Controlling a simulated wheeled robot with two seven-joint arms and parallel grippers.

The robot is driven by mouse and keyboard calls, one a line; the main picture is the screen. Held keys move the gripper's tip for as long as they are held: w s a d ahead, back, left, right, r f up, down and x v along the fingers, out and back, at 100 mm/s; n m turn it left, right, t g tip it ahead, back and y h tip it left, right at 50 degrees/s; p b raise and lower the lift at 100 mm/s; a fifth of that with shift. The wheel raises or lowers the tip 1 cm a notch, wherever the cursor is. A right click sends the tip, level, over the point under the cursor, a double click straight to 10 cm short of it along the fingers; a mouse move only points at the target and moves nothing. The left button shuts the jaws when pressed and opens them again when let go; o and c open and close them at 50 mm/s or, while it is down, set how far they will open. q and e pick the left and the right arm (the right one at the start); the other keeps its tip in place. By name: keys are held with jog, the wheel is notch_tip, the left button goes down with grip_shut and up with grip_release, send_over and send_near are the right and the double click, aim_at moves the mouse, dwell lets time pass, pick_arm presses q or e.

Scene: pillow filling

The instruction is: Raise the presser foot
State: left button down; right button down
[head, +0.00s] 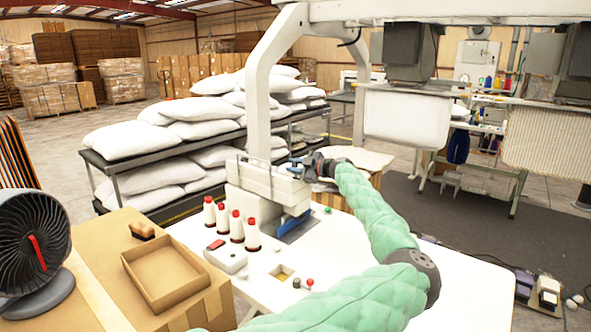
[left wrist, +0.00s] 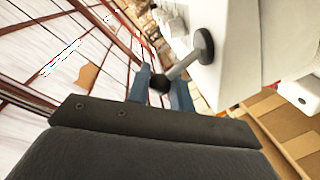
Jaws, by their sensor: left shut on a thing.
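The white sewing machine head (head: 250,180) stands on the white worktable (head: 345,250), and its pale body (left wrist: 245,50) fills the upper right of the left wrist view. The presser foot lever (left wrist: 183,66) sticks out from it as a short grey rod with a black disc at its base and a black knob at its tip. My left gripper (head: 299,167) is at the machine's right side. Its blue fingers (left wrist: 160,86) are shut on the lever's knob, one on each side. The presser foot itself cannot be made out. My right gripper is not in view.
Several red-capped white bottles (head: 237,226), a control box (head: 225,257) and small buttons sit on the worktable. A cardboard tray (head: 160,268) and a black fan (head: 33,245) stand at left. White pillows (head: 205,110) lie on a rack behind. The table's right part is clear.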

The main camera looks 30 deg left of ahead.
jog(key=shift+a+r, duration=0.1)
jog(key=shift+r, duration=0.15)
pick_arm(q)
jog(key=shift+s, duration=0.1)
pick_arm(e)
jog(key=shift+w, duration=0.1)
pick_arm(q)
jog(key=c, duration=1.3)
grip_release()
jog(key=shift+o, duration=0.2)
jog(key=shift+d+f+b, duration=0.1)
jog(key=shift+d+b, duration=0.2)
jog(key=shift+d, duration=0.15)
jog(key=d+r+b, duration=0.1)
jog(key=d+b, duration=0.1)
jog(key=d, duration=0.5)
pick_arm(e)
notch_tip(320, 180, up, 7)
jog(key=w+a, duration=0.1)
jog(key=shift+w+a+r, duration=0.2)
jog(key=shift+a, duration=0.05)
